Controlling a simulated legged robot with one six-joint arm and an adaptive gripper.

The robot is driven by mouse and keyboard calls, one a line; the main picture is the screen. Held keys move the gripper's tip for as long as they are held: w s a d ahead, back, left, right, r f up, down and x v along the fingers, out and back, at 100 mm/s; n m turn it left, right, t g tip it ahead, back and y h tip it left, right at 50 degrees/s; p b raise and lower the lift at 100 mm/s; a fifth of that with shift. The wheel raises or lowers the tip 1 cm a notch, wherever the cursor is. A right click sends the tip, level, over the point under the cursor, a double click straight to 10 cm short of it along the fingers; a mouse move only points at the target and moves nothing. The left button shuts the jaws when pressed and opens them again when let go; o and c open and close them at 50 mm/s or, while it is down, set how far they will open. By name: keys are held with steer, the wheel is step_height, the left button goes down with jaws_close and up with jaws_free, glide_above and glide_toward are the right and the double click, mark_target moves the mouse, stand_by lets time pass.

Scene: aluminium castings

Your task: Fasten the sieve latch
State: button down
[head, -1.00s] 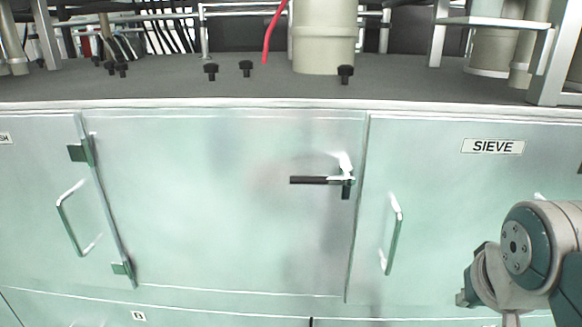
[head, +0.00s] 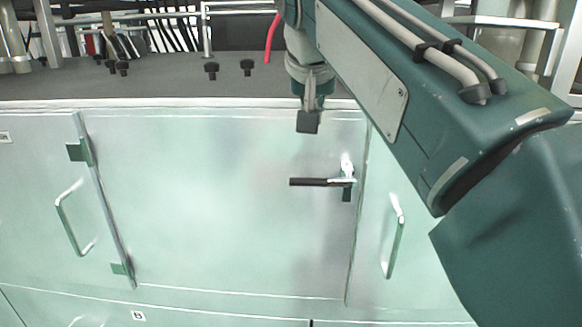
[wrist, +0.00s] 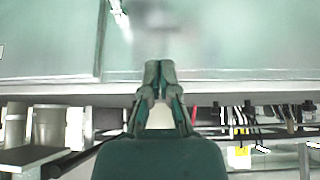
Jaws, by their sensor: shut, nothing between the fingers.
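The latch (head: 320,182) has a black handle lying level and pointing left from a bright metal pivot near the right edge of the middle door (head: 220,220). In the wrist view, a bright part of what looks like the latch (wrist: 118,12) shows at the top, beside the door seam. My gripper (head: 308,122) points down in front of the door's top edge, above the latch handle and apart from it. In the wrist view its fingers (wrist: 160,68) are together with nothing between them. My arm hides the SIEVE label on the right panel.
A bar handle (head: 394,236) stands out from the right panel, and another (head: 70,218) from the left panel. Hinges (head: 80,151) line the door's left edge. Black knobs (head: 211,70) stand on the grey top. My arm covers much of the right side.

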steer(key=shift+w+a+r, duration=0.1)
steer(key=shift+a+r, duration=0.15)
steer(key=shift+a, duration=0.05)
glide_above(307, 180)
steer(key=f, duration=0.9)
steer(key=shift+w+d, duration=0.1)
steer(key=shift+w, duration=0.3)
steer(key=shift+s+f, duration=0.35)
steer(key=shift+f, duration=0.55)
steer(key=shift+s+f, duration=0.1)
steer(key=shift+f, duration=0.65)
steer(key=shift+f, duration=0.1)
